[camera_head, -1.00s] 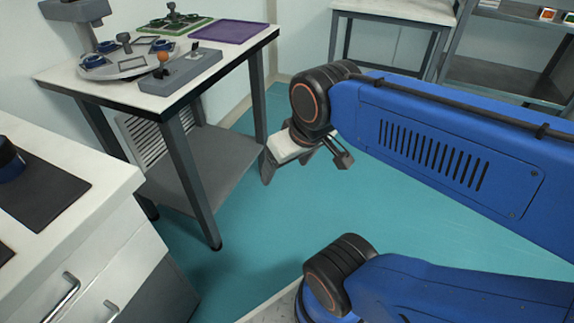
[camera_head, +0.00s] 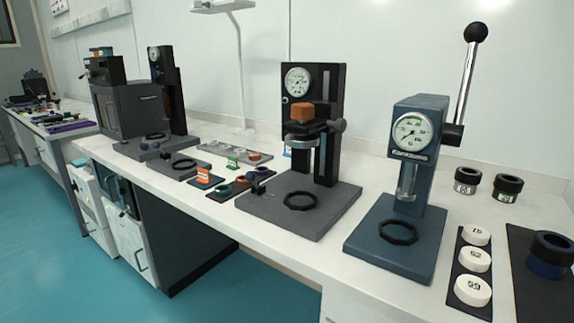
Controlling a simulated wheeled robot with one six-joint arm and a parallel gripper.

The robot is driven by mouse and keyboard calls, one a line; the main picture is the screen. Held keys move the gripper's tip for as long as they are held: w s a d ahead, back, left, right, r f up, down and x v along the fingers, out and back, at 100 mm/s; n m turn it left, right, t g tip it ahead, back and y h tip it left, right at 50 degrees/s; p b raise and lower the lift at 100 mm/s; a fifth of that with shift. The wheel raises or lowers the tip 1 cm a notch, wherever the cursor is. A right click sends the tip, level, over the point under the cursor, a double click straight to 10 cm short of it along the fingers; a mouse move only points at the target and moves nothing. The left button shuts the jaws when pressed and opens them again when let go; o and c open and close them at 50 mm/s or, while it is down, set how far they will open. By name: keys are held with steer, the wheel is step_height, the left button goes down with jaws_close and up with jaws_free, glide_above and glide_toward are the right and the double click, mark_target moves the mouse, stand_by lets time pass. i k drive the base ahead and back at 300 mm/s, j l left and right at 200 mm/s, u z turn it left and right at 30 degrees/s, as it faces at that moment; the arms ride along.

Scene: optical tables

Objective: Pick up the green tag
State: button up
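A small green tag (camera_head: 232,162) stands on the white bench, at the front of a grey tray holding several small round parts. It is left of the dark press with the dial and orange block. An orange tag (camera_head: 203,175) stands in front of it to the left, on a dark mat with several coloured rings. My gripper and arm do not show in the present view.
The dark press (camera_head: 313,150) and a blue-grey lever press (camera_head: 402,190) stand on the bench (camera_head: 300,258). A grey box-shaped machine (camera_head: 128,112) stands farther left. White numbered discs (camera_head: 476,258) lie at the right. Teal floor (camera_head: 40,205) is clear at left.

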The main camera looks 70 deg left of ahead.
mark_target(232, 161)
steer(key=u, duration=1.45)
steer(key=i+j+u, duration=0.2)
steer(key=u, duration=0.15)
steer(key=i+j+u, duration=0.1)
steer(key=u, duration=0.25)
steer(key=i+u, duration=0.35)
steer(key=k+j+u, duration=0.15)
steer(key=j, duration=0.3)
